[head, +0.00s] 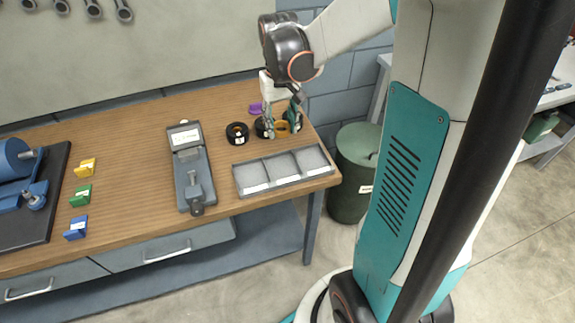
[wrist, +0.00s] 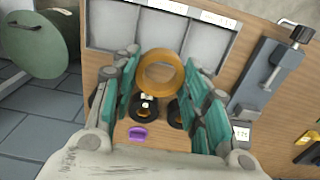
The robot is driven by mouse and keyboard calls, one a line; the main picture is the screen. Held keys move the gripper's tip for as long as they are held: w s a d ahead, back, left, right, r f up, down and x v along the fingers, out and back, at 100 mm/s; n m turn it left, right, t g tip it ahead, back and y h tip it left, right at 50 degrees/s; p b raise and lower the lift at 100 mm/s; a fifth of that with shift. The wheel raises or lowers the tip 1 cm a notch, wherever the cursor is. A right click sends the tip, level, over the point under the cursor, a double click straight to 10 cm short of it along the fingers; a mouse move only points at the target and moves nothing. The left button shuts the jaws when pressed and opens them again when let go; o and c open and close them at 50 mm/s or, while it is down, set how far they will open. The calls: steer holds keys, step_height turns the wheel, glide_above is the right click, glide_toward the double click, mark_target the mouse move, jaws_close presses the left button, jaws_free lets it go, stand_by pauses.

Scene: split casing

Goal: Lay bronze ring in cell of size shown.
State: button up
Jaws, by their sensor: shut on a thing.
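The bronze ring (wrist: 160,88) shows between my gripper's fingers in the wrist view, its round face and open hole toward the camera. It is small and partly covered in the head view (head: 282,128). My gripper (wrist: 163,62) is shut on it; in the head view the gripper (head: 283,122) points down at the table's right end, behind the tray. The grey tray (head: 262,187) has three open cells in a row, all looking empty. White labels lie along its front edge; I cannot read their sizes.
Black rings (head: 237,133) with pale tags stand behind the tray, close to my gripper. A purple piece (head: 255,108) lies behind them. A grey clamp-like fixture (head: 190,165) is left of the tray. Yellow, green and blue blocks (head: 80,196) lie farther left. A green bin (head: 357,175) stands beyond the table's right edge.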

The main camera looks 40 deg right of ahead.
mark_target(282, 169)
step_height(282, 169, down, 16)
steer(key=b, duration=0.4)
steer(key=shift+r+b, duration=0.25)
steer(key=shift+b, duration=0.15)
steer(key=shift+f, duration=0.15)
steer(key=o, duration=0.9)
step_height(282, 169, up, 12)
steer(key=p, duration=0.4)
steer(key=shift+r, duration=0.2)
